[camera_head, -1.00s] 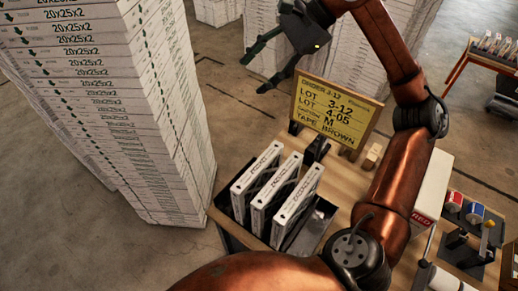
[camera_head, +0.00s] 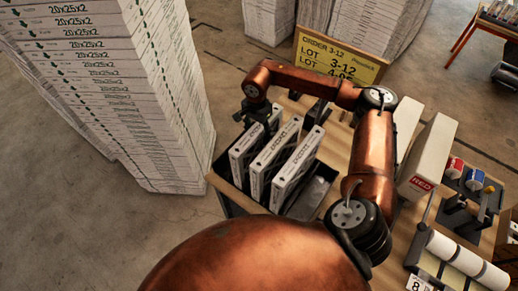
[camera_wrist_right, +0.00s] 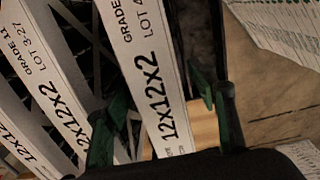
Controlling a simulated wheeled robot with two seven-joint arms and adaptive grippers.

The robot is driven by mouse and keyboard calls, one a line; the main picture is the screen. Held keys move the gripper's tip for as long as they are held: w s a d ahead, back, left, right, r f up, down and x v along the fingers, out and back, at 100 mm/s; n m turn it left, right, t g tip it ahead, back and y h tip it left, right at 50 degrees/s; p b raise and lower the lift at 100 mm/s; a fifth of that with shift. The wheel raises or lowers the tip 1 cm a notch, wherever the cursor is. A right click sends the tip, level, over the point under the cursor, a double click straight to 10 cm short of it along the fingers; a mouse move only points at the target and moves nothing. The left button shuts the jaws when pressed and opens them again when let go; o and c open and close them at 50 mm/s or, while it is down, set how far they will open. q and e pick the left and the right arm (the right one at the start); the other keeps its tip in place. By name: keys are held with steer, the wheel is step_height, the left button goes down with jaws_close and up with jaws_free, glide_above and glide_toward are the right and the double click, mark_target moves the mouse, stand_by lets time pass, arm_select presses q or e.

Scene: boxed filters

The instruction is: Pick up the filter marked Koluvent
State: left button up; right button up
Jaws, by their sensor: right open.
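Three white boxed filters stand on edge side by side in a dark bin: the left one (camera_head: 243,150), the middle one (camera_head: 272,160) and the right one (camera_head: 298,170). Their brand names are too small to read. My right gripper (camera_head: 262,118) is over the far end of the left filter. In the right wrist view the open fingers of the right gripper (camera_wrist_right: 163,117) stand on either side of a filter (camera_wrist_right: 147,65) marked "12x12x2", its grade and lot partly cut off. A neighbouring filter (camera_wrist_right: 48,80) reads "LOT 3-27". My left gripper is out of view.
A yellow order sign (camera_head: 338,60) stands behind the bin (camera_head: 222,183) on the wooden bench. A white box with a red label (camera_head: 425,160) and rolls (camera_head: 455,252) are to the right. Tall stacks of boxes (camera_head: 120,90) stand left.

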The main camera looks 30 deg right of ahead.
mark_target(258, 149)
steer(key=shift+f+p, duration=0.55)
steer(key=shift+f, duration=0.2)
step_height(258, 149, down, 4)
steer(key=shift+d+f+p, duration=0.1)
steer(key=shift+p, duration=0.75)
steer(key=shift+w, duration=0.1)
jaws_close()
